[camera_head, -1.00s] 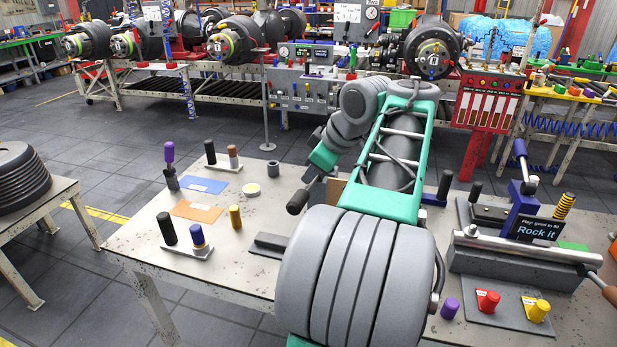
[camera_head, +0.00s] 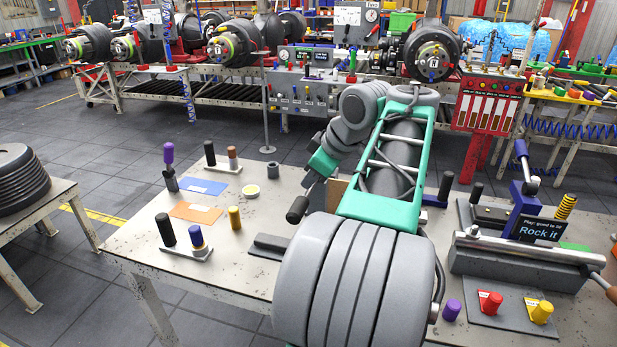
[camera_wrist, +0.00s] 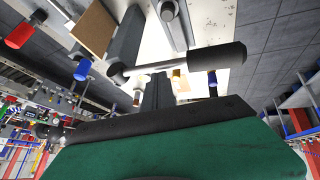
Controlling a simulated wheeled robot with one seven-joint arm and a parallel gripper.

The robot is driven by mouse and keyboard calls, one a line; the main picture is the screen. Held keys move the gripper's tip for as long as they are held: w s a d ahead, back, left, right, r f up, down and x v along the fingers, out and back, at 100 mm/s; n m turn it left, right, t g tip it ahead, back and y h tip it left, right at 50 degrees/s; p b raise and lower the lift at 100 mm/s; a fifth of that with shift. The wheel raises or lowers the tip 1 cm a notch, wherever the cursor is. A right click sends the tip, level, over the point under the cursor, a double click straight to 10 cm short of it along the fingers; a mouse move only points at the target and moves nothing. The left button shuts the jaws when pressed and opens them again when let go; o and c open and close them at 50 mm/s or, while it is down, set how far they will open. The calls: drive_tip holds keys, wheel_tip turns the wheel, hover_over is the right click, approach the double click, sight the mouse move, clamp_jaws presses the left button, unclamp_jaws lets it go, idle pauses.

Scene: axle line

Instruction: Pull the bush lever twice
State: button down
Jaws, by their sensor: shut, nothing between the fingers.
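A lever with a black grip (camera_head: 297,210) and a silver rod stands at the middle of the bench, partly hidden by my arm. I take it for the bush lever; no label on it is readable. In the wrist view its black grip (camera_wrist: 216,57) and rod cross just beyond my fingers. My gripper (camera_wrist: 157,88) is shut and empty, its dark fingertips close against the rod; I cannot tell whether they touch. In the head view my gripper's green body shows just above the grip, and its fingertips are hard to make out.
Upright pegs and blue (camera_head: 203,187) and orange (camera_head: 195,212) cards occupy the left side, with bare bench between.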

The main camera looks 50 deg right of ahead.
sight(312, 189)
drive_tip(key=shift+s+a+f+b, duration=0.1)
drive_tip(key=shift+a+f+b, duration=0.1)
drive_tip(key=shift+f+b, duration=0.4)
idle(0.4)
idle(0.3)
drive_tip(key=shift+w+d+r+p, duration=0.15)
drive_tip(key=shift+d+r+p, duration=0.15)
drive_tip(key=shift+r+p, duration=0.7)
drive_tip(key=shift+w+d+r+p, duration=0.15)
drive_tip(key=shift+d+r+p, duration=0.1)
drive_tip(key=shift+r+p, duration=0.75)
drive_tip(key=shift+w+d+r+p, duration=0.15)
drive_tip(key=shift+d+r+p, duration=0.15)
drive_tip(key=shift+r+p, duration=0.7)
drive_tip(key=shift+f, duration=0.1)
drive_tip(key=r+p, duration=0.1)
drive_tip(key=p, duration=0.1)
drive_tip(key=d+r+p, duration=0.1)
drive_tip(key=r, duration=0.1)
drive_tip(key=r+p, duration=0.1)
drive_tip(key=p, duration=0.1)
drive_tip(key=shift+w+d+r+p, duration=0.25)
drive_tip(key=shift+w+r+p, duration=0.05)
drive_tip(key=shift+w+p, duration=0.1)
idle(0.4)
